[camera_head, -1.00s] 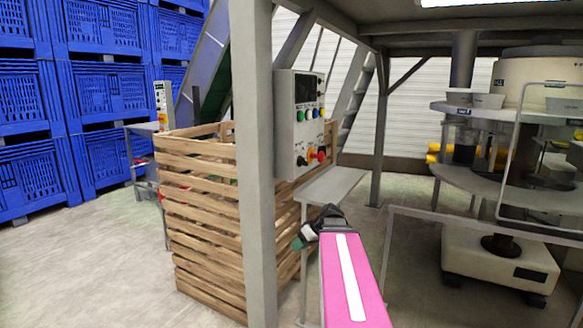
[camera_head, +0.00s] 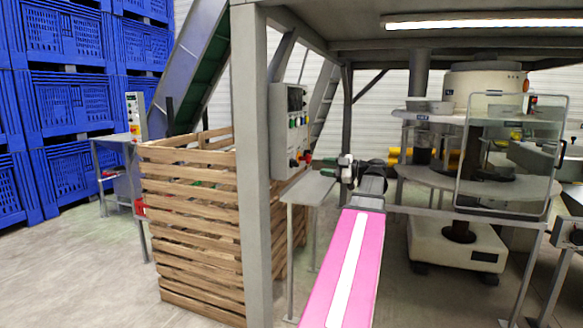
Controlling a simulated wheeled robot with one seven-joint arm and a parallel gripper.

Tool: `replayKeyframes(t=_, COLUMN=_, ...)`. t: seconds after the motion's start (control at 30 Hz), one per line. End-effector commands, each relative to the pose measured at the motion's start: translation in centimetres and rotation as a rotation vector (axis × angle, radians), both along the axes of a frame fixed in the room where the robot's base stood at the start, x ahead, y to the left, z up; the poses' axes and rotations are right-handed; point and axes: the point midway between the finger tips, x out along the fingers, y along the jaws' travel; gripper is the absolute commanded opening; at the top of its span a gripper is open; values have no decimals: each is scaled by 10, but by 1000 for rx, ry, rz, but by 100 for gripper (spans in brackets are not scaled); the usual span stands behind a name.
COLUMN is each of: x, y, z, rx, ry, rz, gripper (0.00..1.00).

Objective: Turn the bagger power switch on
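A grey control box (camera_head: 287,131) is fixed to the grey post. Its face is turned to the right and seen at a steep angle, with several coloured buttons and knobs. A red switch (camera_head: 305,158) sits low on that face, with a dark knob (camera_head: 294,163) beside it. Labels are too small to read, so I cannot tell which one is the bagger power switch. My gripper (camera_head: 345,168), at the end of my pink arm, is right of the box at about the height of the low switches, apart from them in the picture. Its finger opening is too small to tell.
A small grey table (camera_head: 308,188) stands below the box. The grey post (camera_head: 251,180) and a slatted wooden crate (camera_head: 190,225) are to the left. A smaller panel (camera_head: 136,116) stands farther left. A round machine (camera_head: 455,240) is at the right.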

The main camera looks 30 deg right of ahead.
Motion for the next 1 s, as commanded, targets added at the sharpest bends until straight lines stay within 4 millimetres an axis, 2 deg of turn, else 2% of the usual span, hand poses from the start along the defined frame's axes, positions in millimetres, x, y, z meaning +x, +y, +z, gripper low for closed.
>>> replayKeyframes(t=0.17, x=5, y=4, z=3, rx=-6, ry=-16, rz=1, gripper=37)
replayKeyframes(t=0.7, x=69, y=58, z=2, rx=-4, ry=-13, rz=1, gripper=37)
replayKeyframes(t=1.0, x=81, y=69, z=2, rx=-5, ry=-11, rz=0, gripper=37)
